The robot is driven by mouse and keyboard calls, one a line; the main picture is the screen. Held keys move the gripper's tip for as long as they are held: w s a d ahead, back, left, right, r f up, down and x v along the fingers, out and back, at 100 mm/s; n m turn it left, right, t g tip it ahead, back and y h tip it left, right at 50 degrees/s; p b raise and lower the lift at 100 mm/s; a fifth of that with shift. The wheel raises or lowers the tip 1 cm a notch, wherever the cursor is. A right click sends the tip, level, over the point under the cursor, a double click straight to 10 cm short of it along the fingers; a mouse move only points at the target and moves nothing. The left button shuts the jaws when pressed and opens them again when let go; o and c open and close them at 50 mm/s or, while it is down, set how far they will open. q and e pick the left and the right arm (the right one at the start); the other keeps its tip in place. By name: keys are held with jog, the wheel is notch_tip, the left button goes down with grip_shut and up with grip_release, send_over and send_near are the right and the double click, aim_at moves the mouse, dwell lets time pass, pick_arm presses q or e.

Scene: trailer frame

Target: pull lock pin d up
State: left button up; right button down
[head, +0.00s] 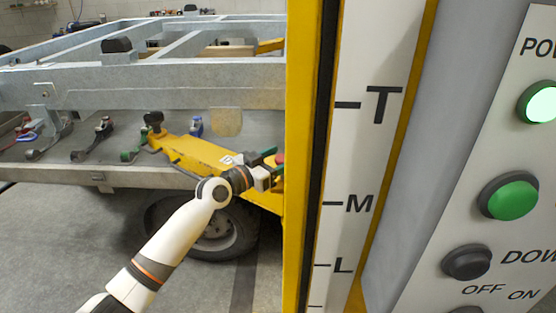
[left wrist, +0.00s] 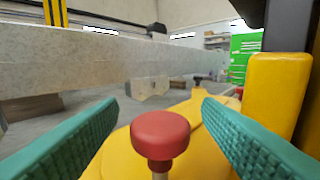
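A red round knob (left wrist: 160,134) on a light stem, which looks like the lock pin, stands upright over a yellow beam (left wrist: 200,118) in the left wrist view. My left gripper (left wrist: 159,106) is open, with its green ribbed fingers on either side of the knob and clear gaps between. In the head view the left gripper (head: 271,166) is beside the yellow post, and a bit of the red knob (head: 281,158) shows at its fingertips. No letter on the pin is readable. My right gripper is not in view.
A yellow post (head: 300,120) stands just right of the gripper. The grey trailer frame (head: 120,85) spans the left. A dark knob (head: 153,118) stands on the yellow beam's far end. A control panel with green buttons (head: 510,200) is at the right.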

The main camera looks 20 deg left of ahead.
pick_arm(q)
jog(key=shift+f, duration=0.1)
jog(key=shift+s+a, duration=0.15)
jog(key=b+v, duration=0.2)
jog(key=v, duration=0.9)
jog(key=shift+s, duration=0.3)
jog(key=shift+a, duration=0.1)
